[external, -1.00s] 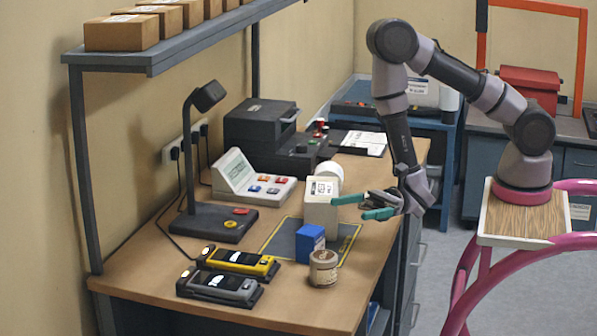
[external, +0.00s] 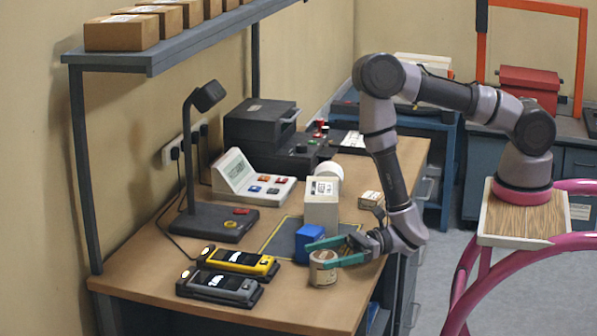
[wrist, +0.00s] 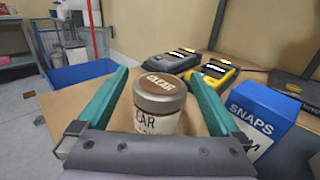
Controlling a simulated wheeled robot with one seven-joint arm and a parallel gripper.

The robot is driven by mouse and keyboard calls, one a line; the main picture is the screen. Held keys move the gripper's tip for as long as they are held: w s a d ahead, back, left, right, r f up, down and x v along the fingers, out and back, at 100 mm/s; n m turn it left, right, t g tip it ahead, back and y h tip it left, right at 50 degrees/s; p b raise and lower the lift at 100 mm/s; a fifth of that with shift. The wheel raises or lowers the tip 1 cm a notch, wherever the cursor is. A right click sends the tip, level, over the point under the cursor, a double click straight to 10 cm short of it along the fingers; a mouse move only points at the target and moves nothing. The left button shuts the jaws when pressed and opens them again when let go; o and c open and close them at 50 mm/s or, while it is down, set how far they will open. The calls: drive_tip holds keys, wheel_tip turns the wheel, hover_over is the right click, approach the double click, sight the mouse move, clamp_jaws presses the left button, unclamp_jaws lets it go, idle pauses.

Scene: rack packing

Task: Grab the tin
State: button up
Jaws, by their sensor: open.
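The tin (external: 322,268) is a small round container with a brown lid and a pale label, upright near the front edge of the workbench. In the wrist view the tin (wrist: 160,103) stands between the two green fingers, with a gap on each side. My gripper (external: 330,253) is open and low over the bench, its fingers reaching along both sides of the tin. It also shows in the wrist view (wrist: 163,95). The lower part of the tin is hidden by the gripper body in the wrist view.
A blue box (external: 309,243) stands close beside the tin, near one finger. A white box (external: 321,203) is behind it on the dark mat. Two handheld scanners (external: 238,262) lie to the left. A small box (external: 370,199) sits near the right bench edge.

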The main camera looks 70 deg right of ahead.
sight(312, 262)
drive_tip(key=x, duration=0.3)
drive_tip(key=shift+w+a+f, duration=0.15)
drive_tip(key=shift+w+f, duration=0.05)
drive_tip(key=shift+c, duration=0.3)
